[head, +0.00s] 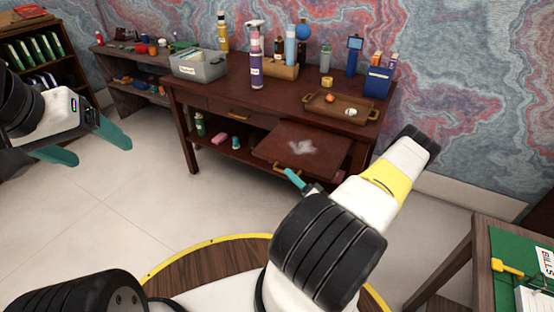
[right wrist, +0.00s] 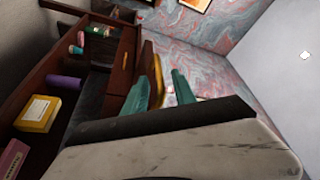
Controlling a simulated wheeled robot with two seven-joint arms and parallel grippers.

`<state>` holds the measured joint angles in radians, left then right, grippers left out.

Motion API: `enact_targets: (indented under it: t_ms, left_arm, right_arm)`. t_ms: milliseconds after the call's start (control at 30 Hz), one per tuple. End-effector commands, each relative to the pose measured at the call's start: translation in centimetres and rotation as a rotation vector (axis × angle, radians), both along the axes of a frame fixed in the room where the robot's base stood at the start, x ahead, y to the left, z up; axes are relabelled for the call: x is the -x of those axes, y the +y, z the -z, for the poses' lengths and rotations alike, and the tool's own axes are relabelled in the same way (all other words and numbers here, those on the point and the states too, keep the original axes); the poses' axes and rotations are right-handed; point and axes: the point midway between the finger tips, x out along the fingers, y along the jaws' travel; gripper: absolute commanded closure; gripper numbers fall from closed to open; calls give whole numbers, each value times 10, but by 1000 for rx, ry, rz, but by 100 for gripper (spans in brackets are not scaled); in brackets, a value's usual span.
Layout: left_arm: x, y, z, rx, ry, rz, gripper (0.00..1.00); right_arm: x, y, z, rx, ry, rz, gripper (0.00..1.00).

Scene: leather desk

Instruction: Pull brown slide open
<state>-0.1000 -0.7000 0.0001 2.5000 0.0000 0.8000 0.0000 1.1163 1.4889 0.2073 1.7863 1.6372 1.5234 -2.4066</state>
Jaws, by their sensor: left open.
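The brown slide (head: 268,150) is a flat board sticking out from the front of the dark brown desk (head: 215,92), with a pale smudge on its top. A brass handle (head: 280,172) is on its front edge. My right gripper (head: 296,180) is at that handle, largely hidden behind my own arm. In the right wrist view its two teal fingers (right wrist: 160,92) stand apart beside the brown board edge, with a tan strip between them. Whether they grip the handle is unclear. My left gripper (head: 98,148) is open and empty over the floor at the left.
On the desk stand a grey bin (head: 198,66), a purple spray bottle (head: 256,72), a blue box (head: 378,82) and a wooden tray (head: 325,107). A lower shelf holds small items. A green-topped table (head: 510,262) is at the lower right. Floor at the left is clear.

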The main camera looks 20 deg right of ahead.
Motion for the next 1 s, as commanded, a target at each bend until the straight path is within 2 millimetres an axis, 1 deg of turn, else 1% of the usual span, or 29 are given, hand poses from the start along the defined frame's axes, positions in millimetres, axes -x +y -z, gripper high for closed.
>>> enact_targets:
  t_ms: [167,267,367,600,700,833,1000]
  left_arm:
    - [0,0,0,0,0,0,21]
    - [0,0,0,0,0,0,21]
    - [0,0,0,0,0,0,21]
    - [0,0,0,0,0,0,21]
    - [0,0,0,0,0,0,21]
    - [0,0,0,0,0,0,21]
    - [0,0,0,0,0,0,21]
  right_arm:
    - [0,1,1,0,2,-1,68]
    - [4,-1,2,0,2,0,68]
    - [16,-7,5,0,5,2,68]
    - [54,-22,13,-1,2,2,68]
    - [64,-26,16,-1,2,2,68]
    - [71,-28,17,-1,1,1,68]
    - [71,-29,17,-1,1,0,68]
